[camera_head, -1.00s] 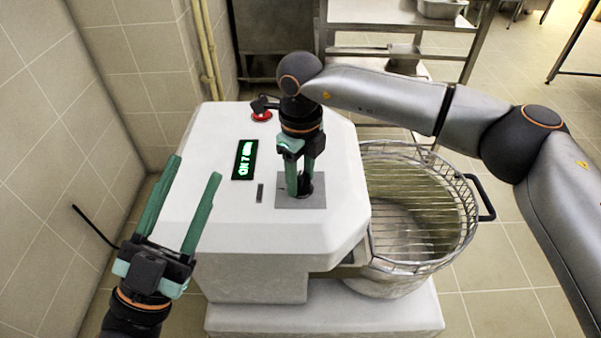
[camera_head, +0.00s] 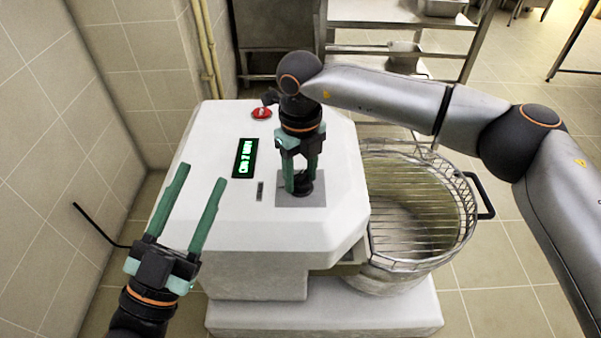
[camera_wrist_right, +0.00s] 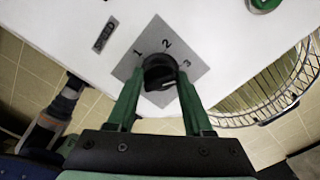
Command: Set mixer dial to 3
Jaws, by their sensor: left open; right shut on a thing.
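The white mixer (camera_head: 225,225) stands ahead of me. Its black dial (camera_wrist_right: 158,68) sits on a grey square plate (camera_wrist_right: 127,67) marked 1, 2 and 3 in the right wrist view. My right gripper (camera_head: 304,188) comes down from above and is shut on the dial, with a green finger on either side. The fingers hide part of the dial, and I cannot tell for certain which number it points to. The mixer's display (camera_head: 245,158) shows green text, too small to read surely. My left gripper (camera_head: 201,173) is open and empty, in front of the mixer's left side.
A red button (camera_head: 261,113) is on the mixer's top near the back. A tiled wall (camera_head: 45,150) closes the left side.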

